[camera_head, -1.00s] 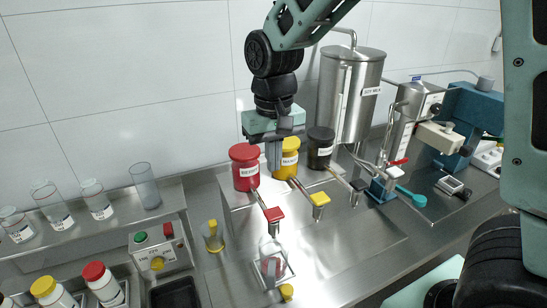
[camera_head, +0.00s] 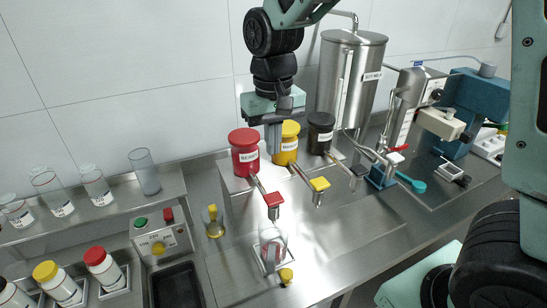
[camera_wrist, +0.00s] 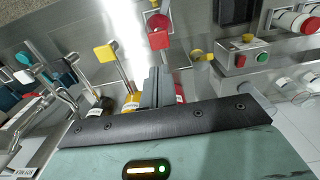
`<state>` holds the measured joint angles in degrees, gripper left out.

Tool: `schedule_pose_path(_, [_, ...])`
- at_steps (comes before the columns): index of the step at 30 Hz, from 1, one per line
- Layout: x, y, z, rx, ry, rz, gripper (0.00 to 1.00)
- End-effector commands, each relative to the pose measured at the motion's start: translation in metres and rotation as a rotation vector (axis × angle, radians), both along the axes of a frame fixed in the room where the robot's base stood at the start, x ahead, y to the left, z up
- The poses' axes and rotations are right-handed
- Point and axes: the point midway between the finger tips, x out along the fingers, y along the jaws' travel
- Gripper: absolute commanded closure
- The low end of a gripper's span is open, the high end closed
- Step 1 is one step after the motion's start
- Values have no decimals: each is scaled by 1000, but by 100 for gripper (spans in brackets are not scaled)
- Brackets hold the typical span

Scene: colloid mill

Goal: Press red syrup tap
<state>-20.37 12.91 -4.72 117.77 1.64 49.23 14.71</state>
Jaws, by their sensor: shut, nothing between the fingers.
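The red syrup tap has a square red handle (camera_head: 274,200) at the end of a thin pipe from the red jar (camera_head: 244,158). The handle also shows in the wrist view (camera_wrist: 158,40), just beyond my fingertips. My gripper (camera_head: 275,150) points down by the red and yellow jars, behind the red handle and apart from it. Its fingers (camera_wrist: 162,72) are shut and empty in the wrist view. A clear glass (camera_head: 273,243) stands below the red tap. Reddish colour shows in it; I cannot tell if it is syrup or a reflection.
The yellow jar (camera_head: 289,146) and dark jar (camera_head: 320,134) stand close to my gripper. The yellow tap handle (camera_head: 319,184) and black tap handle (camera_head: 359,170) are to the right. A button box (camera_head: 160,240) stands left. The steel counter in front is mostly clear.

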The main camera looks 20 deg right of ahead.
Motion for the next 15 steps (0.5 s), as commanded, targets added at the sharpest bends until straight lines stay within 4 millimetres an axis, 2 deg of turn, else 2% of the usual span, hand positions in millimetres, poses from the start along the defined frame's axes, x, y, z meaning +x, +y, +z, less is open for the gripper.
schedule_pose_path(2, [1, -1, -3, 5, -2, -3, 100])
schedule_pose_path(15, [-3, -2, 14, -4, 1, 0, 100])
